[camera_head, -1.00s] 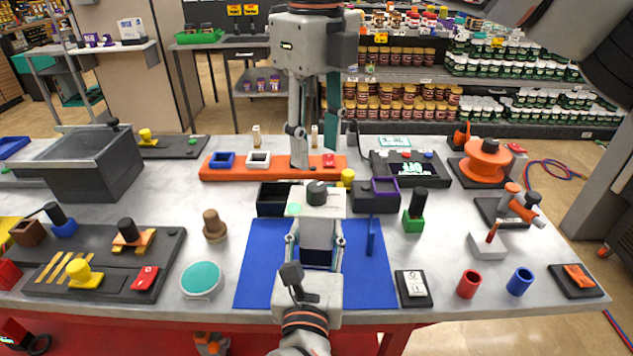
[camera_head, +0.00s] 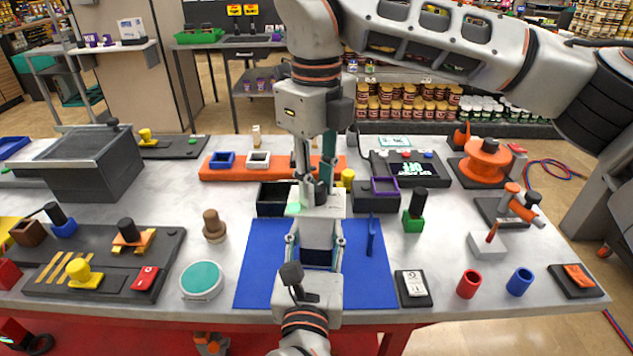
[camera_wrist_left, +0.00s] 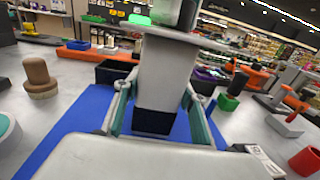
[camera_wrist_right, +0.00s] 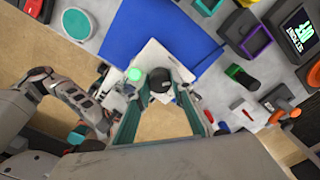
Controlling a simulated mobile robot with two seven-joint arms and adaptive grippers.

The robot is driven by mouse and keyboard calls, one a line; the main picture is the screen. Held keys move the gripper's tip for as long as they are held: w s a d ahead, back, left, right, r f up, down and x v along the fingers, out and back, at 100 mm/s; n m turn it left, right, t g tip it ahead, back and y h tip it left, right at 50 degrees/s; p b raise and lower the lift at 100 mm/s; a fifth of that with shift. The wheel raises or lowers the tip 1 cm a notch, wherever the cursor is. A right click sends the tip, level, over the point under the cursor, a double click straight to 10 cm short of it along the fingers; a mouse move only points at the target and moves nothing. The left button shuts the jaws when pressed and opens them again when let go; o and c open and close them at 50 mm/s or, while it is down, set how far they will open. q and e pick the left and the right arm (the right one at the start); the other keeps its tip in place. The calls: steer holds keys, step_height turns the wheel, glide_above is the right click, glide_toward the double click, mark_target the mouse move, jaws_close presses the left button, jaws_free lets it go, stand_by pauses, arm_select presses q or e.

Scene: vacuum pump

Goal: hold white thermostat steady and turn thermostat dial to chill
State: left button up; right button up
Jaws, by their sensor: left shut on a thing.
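The white thermostat (camera_head: 330,206) has a green-lit spot and a black round dial (camera_head: 320,194) on top. My left gripper (camera_head: 316,240) is shut on it from the near side, above the blue mat. In the left wrist view the thermostat (camera_wrist_left: 165,70) stands between the fingers, its dark lower part hanging between them. My right gripper (camera_head: 312,200) points down from above at the dial. In the right wrist view its fingers are apart, one on each side of the dial (camera_wrist_right: 160,80); whether they touch it I cannot tell.
The blue mat (camera_head: 262,270) lies below. Behind stand a black open box (camera_head: 272,200), a purple-framed block (camera_head: 384,188) and an orange rack (camera_head: 220,174). A blue upright piece (camera_head: 372,238) is just right of my left gripper.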

mark_target(316, 186)
steer(key=m, duration=0.4)
steer(key=shift+m, duration=0.3)
stand_by(0.4)
steer(key=o, duration=1.1)
steer(key=shift+o, duration=0.2)
step_height(316, 186, up, 12)
